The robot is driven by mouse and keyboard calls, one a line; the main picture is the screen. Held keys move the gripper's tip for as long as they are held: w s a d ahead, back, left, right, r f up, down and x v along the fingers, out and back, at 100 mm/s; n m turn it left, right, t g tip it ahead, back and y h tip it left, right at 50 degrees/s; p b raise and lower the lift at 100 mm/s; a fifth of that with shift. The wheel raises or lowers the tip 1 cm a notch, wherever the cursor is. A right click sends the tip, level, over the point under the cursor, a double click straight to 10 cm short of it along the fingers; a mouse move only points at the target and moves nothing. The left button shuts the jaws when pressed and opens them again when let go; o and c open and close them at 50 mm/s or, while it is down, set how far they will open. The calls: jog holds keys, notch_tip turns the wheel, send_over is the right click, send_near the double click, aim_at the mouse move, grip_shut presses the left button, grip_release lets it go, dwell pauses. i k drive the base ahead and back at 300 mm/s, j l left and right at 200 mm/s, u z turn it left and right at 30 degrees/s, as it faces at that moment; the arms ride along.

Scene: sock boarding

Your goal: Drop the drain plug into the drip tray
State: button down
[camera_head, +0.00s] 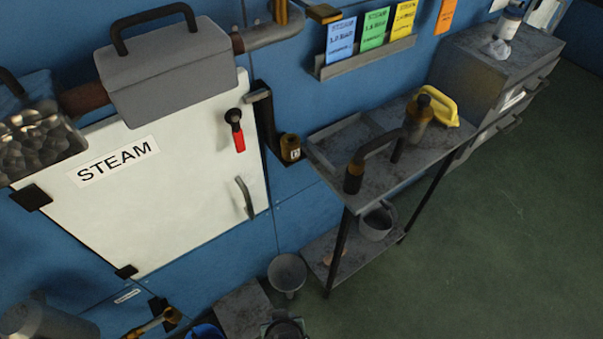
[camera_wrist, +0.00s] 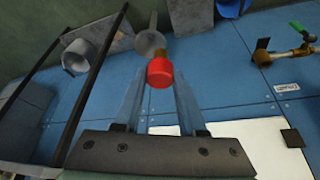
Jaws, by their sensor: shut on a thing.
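A red plug with a brownish neck (camera_wrist: 160,72) is held between the two fingers of my gripper (camera_wrist: 158,90) in the wrist view. I take it to be the drain plug. I cannot tell which of these is the drip tray.
A cart (camera_head: 385,170) with a dark bottle and yellow object stands at right; a bucket (camera_head: 377,222) is on its lower shelf. A white STEAM door (camera_head: 190,195) and brass tap (camera_head: 155,322) are left. A blue bucket (camera_head: 205,331) is at the bottom. Floor at right is clear.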

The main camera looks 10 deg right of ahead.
aim_at(356, 146)
jog(key=i+l+u, duration=0.1)
jog(key=l+u, duration=0.7)
jog(key=l, duration=0.2)
jog(key=k+l+u, duration=0.1)
jog(key=l+u, duration=0.3)
jog(key=k+l, duration=0.1)
jog(key=l, duration=0.4)
jog(key=k+l+u, duration=0.1)
jog(key=l, duration=0.4)
jog(key=k+l, duration=0.1)
jog(key=l, duration=0.35)
jog(key=k+l, duration=0.1)
jog(key=l, duration=0.4)
jog(key=u, duration=0.05)
